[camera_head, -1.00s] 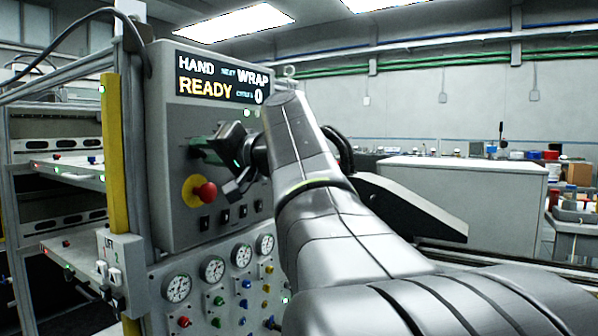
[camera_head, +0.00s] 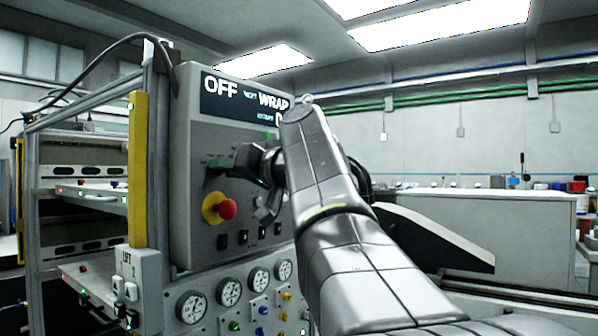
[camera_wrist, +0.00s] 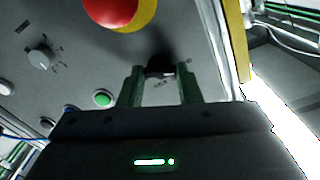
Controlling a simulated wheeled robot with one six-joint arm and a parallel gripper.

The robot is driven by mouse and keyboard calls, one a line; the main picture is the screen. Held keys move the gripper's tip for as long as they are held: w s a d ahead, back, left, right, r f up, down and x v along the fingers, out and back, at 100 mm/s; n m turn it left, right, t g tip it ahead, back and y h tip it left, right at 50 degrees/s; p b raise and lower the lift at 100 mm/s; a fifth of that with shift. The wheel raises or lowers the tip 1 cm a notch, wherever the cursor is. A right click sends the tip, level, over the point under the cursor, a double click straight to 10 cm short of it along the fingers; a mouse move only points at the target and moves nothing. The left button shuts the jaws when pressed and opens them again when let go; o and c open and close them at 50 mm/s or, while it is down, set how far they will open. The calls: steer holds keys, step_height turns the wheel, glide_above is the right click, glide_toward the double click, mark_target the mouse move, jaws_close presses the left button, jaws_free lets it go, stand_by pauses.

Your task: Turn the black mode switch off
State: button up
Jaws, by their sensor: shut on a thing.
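The black mode switch (camera_wrist: 160,64) is a small dark knob on the grey control panel. In the wrist view it sits between the two green fingers of my gripper (camera_wrist: 161,74), which is shut on it. In the head view my gripper (camera_head: 218,163) is at the panel face, above the red button, and the switch is hidden there.
A red stop button (camera_head: 227,209) on a yellow plate is close to my gripper; it also shows in the wrist view (camera_wrist: 112,8). Small black switches (camera_head: 243,237) and gauges (camera_head: 191,306) are below. A yellow post (camera_head: 138,170) stands left of the panel.

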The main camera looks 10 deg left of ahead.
steer(key=o, duration=1)
steer(key=shift+c, duration=0.2)
steer(key=shift+d, duration=0.1)
steer(key=v, duration=1.3)
steer(key=shift+s+d+p, duration=0.2)
steer(key=shift+d+p, duration=0.1)
steer(key=shift+p, duration=0.05)
steer(key=shift+a+f, duration=0.1)
steer(key=shift+a, duration=0.05)
steer(key=shift+b+x, duration=0.35)
steer(key=shift+x, duration=6.35)
steer(key=shift+w, duration=0.1)
